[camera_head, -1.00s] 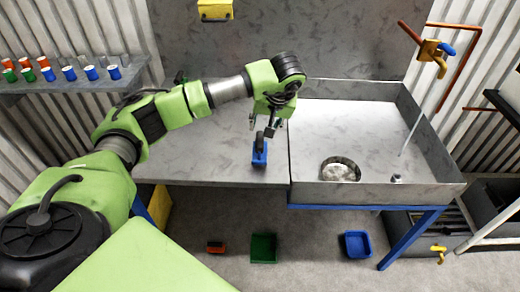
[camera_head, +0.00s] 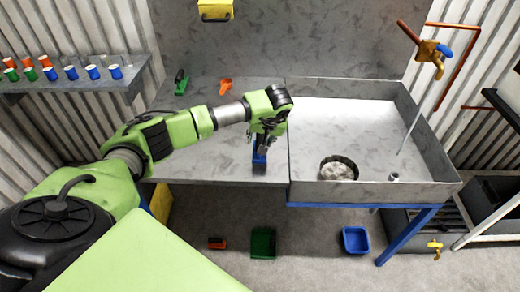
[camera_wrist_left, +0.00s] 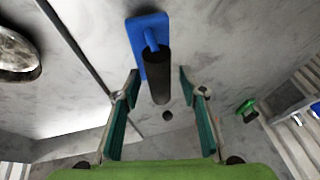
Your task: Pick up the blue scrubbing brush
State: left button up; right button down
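The blue scrubbing brush (camera_head: 259,159) stands on the grey worktop near its front edge, just left of the sink. In the left wrist view it shows as a blue base (camera_wrist_left: 143,32) with a dark, upright cylindrical handle (camera_wrist_left: 157,75). My left gripper (camera_head: 262,137) is right above the brush. In the left wrist view its green-padded fingers (camera_wrist_left: 160,98) are spread apart, with the handle end between or just beyond them; contact is not visible. My right gripper is in neither view.
A green tool (camera_head: 181,82) and an orange tool (camera_head: 225,87) lie at the worktop's back. A shelf with coloured cups (camera_head: 92,72) is at left. Bins (camera_head: 356,240) stand on the floor below.

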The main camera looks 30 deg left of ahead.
pick_arm(q)
grip_shut()
jog(key=shift+r, duration=0.1)
jog(key=shift+w+r+b, duration=0.1)
jog(key=shift+r+b, duration=0.3)
jog(key=shift+r, duration=0.05)
jog(key=s+d+r+b, duration=0.4)
jog(key=s+d+r, duration=0.5)
jog(key=r, duration=0.3)
jog(key=shift+s+d, duration=0.2)
jog(key=shift+d, duration=0.6)
